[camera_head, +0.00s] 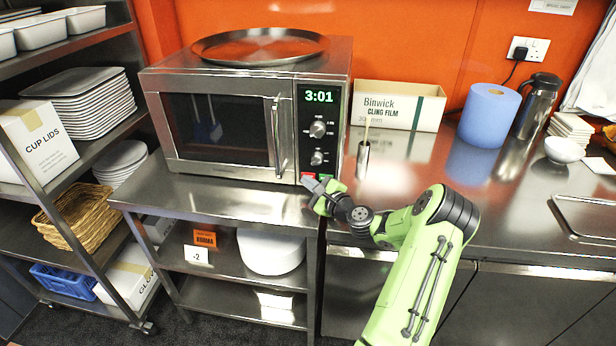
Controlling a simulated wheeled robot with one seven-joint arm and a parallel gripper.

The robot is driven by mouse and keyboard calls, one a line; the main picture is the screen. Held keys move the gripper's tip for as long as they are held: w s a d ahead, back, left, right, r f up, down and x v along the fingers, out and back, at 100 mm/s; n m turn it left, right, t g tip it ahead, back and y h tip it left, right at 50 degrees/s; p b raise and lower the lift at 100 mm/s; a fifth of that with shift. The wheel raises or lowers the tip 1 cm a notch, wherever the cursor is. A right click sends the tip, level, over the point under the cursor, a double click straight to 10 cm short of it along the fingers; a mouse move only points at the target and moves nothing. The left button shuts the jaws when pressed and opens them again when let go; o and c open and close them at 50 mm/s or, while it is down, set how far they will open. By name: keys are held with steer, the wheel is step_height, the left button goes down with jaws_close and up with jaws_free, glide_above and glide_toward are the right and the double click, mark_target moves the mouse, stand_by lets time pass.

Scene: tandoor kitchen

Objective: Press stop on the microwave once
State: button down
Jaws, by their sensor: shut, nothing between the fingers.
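The steel microwave (222,122) stands on a steel table with its door shut. Its black control panel (321,125) on the right shows 3:01 in green, with two knobs below. A red button (307,176) shows at the bottom left of the panel, and a green patch lies beside it at the right, partly by my gripper. My gripper (308,181) is shut and empty, at the lower edge of the panel, its tips close to the red button. I cannot tell whether they touch it.
A round steel tray (260,46) lies on the microwave. Right of it are a small metal cup (363,160) with a stick, a cling film box (398,106) and a blue roll (489,116). A shelf rack stands at the left.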

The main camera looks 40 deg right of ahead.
stand_by(0.4)
steer(key=shift+s+a, duration=0.45)
steer(key=shift+a, duration=0.15)
steer(key=shift+s+a+f+b, duration=0.15)
steer(key=shift+s+a+b, duration=0.65)
steer(key=shift+s+a, duration=0.75)
steer(key=shift+a, duration=0.45)
